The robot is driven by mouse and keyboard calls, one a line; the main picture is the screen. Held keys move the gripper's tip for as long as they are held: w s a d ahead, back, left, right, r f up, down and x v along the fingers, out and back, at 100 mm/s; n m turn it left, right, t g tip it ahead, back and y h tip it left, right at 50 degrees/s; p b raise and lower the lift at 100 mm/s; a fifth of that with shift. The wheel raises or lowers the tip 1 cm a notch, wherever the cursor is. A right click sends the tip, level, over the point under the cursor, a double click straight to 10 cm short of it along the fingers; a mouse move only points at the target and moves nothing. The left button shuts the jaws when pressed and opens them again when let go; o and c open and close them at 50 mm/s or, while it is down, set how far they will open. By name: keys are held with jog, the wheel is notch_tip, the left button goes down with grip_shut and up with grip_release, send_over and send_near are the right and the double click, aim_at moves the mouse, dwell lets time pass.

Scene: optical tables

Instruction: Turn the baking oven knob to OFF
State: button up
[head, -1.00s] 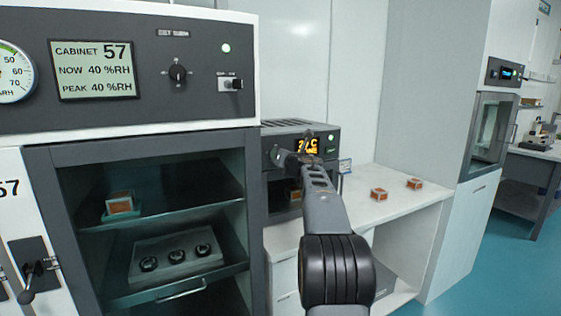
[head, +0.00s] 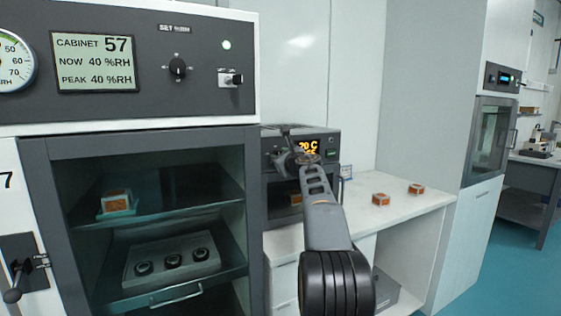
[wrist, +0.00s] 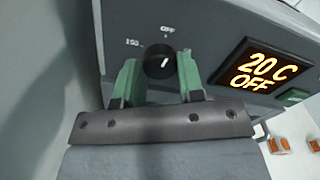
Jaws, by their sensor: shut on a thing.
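The baking oven (head: 331,138) stands on the white bench in the head view, partly hidden by my arm. Its black knob (wrist: 153,66) shows in the wrist view, between my two green fingers. The knob's short white mark points up and slightly right, close to the direction of the OFF label (wrist: 167,29) above it. A 150 label stands to the left. The oven's display (wrist: 263,74) reads 20 C and OFF in orange. My gripper (wrist: 159,72) is shut on the knob. In the head view the knob and fingertips are hidden or too small to tell.
The humidity cabinet (head: 150,136) stands close on the left, with its own knob (head: 177,68). Small orange-and-white blocks (head: 381,199) lie on the white bench (head: 400,212) right of the oven. A tall unit (head: 470,190) stands farther right.

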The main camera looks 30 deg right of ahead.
jog(key=shift+n, duration=0.6)
jog(key=shift+n+b, duration=0.3)
jog(key=o, duration=0.9)
jog(key=s+b, duration=0.1)
jog(key=s, duration=0.3)
jog(key=s+a+b, duration=0.1)
jog(key=s, duration=0.4)
jog(key=s+b, duration=0.1)
jog(key=s, duration=0.3)
jog(key=shift+s+a+b, duration=0.35)
jog(key=shift+a, duration=0.05)
